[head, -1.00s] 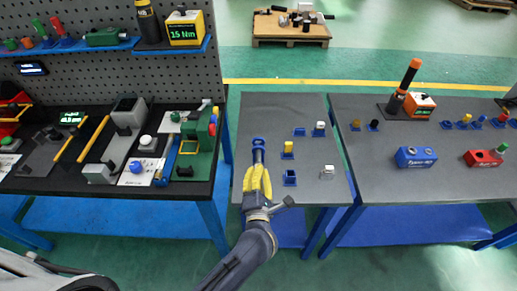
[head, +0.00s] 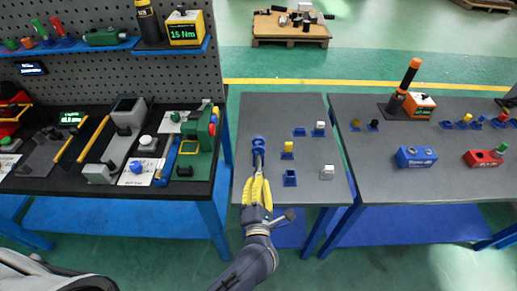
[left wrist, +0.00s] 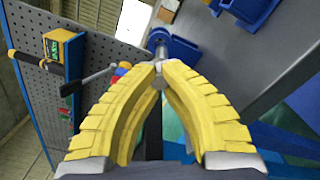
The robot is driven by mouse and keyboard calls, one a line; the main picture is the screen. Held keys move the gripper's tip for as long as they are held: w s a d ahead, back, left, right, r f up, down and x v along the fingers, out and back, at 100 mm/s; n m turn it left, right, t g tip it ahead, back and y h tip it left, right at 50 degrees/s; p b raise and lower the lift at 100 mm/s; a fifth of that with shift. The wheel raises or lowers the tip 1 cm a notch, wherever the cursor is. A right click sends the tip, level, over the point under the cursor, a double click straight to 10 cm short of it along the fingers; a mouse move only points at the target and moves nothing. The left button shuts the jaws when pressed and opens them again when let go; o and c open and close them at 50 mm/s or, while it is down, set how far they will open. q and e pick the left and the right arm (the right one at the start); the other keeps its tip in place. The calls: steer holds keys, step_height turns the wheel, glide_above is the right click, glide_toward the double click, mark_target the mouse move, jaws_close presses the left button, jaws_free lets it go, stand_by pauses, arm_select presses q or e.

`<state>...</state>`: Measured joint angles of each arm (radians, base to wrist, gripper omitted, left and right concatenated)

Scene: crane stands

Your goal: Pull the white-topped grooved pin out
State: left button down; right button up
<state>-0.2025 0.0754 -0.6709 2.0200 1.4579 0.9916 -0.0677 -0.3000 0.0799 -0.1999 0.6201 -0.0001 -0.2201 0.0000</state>
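A grey pin (head: 258,162) extends from a blue holder (head: 259,142) on the left part of the middle table. My left gripper (head: 257,179) has its yellow fingers drawn together at the pin's near end. In the left wrist view, the fingertips (left wrist: 160,67) close around a small pale end, apparently the pin's white top. The grey shaft (left wrist: 158,42) shows beyond them, near the blue holder (left wrist: 182,49). Its grooves cannot be made out, nor how deep it sits. Another white-topped piece (head: 320,127) stands in a blue holder farther right. My right gripper is not in view.
A yellow-topped piece (head: 288,147), an empty-looking blue holder (head: 290,178) and a pale block (head: 327,172) stand right of my left gripper. A green-and-blue fixture (head: 195,145) is on the black bench to its left.

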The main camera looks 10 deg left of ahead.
arm_select(q)
steer(key=c, duration=1.5)
jaws_free()
steer(key=shift+s, duration=0.15)
steer(key=shift+s+d, duration=0.2)
steer(key=shift+s, duration=1)
steer(key=shift+s+d, duration=0.2)
steer(key=shift+s, duration=0.95)
